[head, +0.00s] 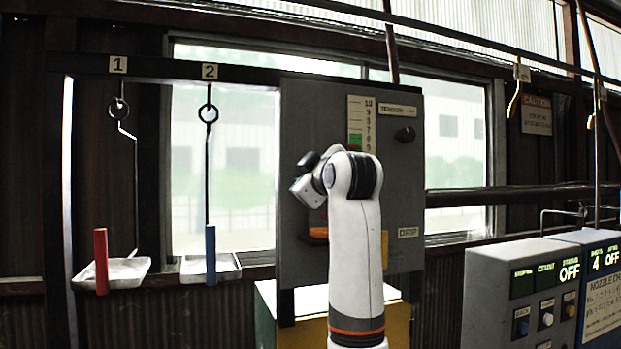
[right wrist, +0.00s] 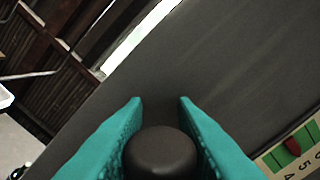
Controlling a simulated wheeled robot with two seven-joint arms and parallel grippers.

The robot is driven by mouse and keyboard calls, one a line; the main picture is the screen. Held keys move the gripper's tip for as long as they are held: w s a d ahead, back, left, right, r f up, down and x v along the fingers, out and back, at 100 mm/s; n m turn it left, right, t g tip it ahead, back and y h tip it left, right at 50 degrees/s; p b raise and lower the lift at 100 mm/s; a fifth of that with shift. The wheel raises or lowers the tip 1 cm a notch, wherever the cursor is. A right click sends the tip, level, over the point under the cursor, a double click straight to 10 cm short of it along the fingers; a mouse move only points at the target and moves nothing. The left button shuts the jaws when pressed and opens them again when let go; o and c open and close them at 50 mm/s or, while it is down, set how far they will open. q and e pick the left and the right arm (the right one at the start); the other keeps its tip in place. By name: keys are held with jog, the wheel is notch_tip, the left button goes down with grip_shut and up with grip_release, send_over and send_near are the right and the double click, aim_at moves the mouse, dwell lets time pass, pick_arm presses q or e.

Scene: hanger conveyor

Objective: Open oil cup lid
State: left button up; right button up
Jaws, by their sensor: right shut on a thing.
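A dark, round, smooth cap (right wrist: 160,154) sits between the teal fingers of my right gripper (right wrist: 159,103) in the right wrist view. The gripper is shut on the cap, with one finger along each side. The cap looks like the oil cup lid, but the cup under it is hidden. In the head view my white arm rises in front of the grey panel (head: 317,115), with its wrist toward the panel's left part. The fingers are not clear there. My left gripper is not in view.
The panel carries a numbered scale (head: 355,110), also in the right wrist view (right wrist: 290,150), and a black knob (head: 405,134). Two trays (head: 128,271) (head: 225,268) hang at left with red and blue handles. A grey control box (head: 485,300) stands at lower right.

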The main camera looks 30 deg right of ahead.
aim_at(283, 184)
jog(key=n, duration=0.1)
jog(key=a+n, duration=0.1)
jog(key=shift+w+n, duration=0.15)
jog(key=shift+n, duration=0.25)
jog(key=n, duration=0.1)
jog(key=a+n+p, duration=0.1)
jog(key=shift+w+f+n, duration=0.1)
jog(key=shift+n, duration=0.2)
jog(key=n, duration=0.1)
jog(key=a+n+p, duration=0.1)
jog(key=n+p, duration=0.1)
jog(key=n, duration=0.1)
jog(key=shift+w+a+f, duration=0.15)
jog(key=shift+w+f, duration=0.05)
jog(key=shift+f, duration=0.15)
jog(key=shift+a+f+n+p, duration=0.2)
jog(key=shift+n+p, duration=0.15)
jog(key=shift+n, duration=0.25)
jog(key=shift+a+f+n+p, duration=0.2)
jog(key=shift+n+p, duration=0.15)
jog(key=shift+n, duration=0.25)
jog(key=o, duration=0.9)
jog(key=shift+o, duration=0.3)
jog(key=shift+s, duration=0.1)
